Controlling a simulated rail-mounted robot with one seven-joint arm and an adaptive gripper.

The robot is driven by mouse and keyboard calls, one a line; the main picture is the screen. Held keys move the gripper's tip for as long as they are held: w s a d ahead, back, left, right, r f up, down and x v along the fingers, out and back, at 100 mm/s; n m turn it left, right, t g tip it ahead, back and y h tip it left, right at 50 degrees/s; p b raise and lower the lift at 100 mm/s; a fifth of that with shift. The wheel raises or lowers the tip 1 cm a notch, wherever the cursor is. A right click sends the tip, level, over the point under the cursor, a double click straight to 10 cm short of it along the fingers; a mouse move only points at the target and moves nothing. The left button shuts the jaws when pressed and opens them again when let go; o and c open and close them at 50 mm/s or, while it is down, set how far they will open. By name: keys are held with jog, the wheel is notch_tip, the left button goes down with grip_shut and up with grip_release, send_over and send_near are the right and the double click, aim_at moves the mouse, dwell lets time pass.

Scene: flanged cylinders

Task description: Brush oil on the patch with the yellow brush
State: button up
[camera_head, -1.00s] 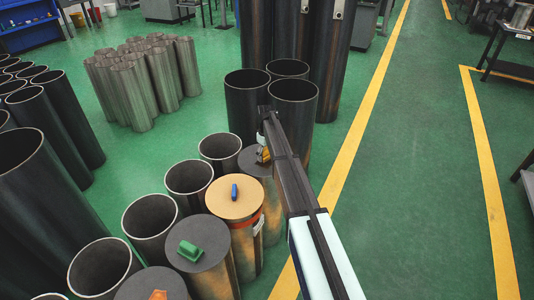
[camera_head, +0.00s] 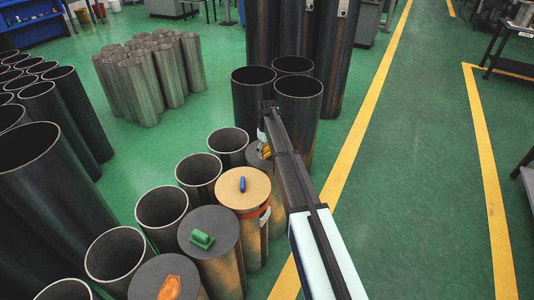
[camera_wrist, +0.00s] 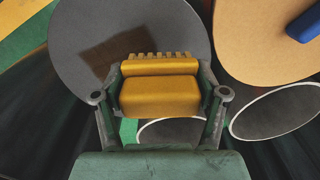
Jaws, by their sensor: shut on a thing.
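My gripper (camera_wrist: 160,100) is shut on the yellow brush (camera_wrist: 160,88), holding it by its block with the toothed bristle edge facing away. The brush (camera_head: 265,150) is small and partly hidden by my arm in the head view. In the wrist view it is over a grey round cylinder top (camera_wrist: 85,40) with a dark square shadow on it; whether it touches cannot be told.
A blue brush-like piece (camera_head: 242,184) lies on the tan cylinder top (camera_head: 228,195), and a green one (camera_head: 202,239) on a grey top (camera_head: 215,222). Open cylinders (camera_head: 162,215) stand left of these. Tall dark cylinders (camera_head: 298,105) stand behind my gripper. Green floor is free at right.

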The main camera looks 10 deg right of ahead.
aim_at(266, 145)
jog(key=shift+r+p, duration=1.1)
jog(key=shift+r, duration=1.3)
jog(key=shift+a+f+b, duration=0.1)
jog(key=shift+f+b, duration=0.1)
jog(key=shift+b, duration=0.15)
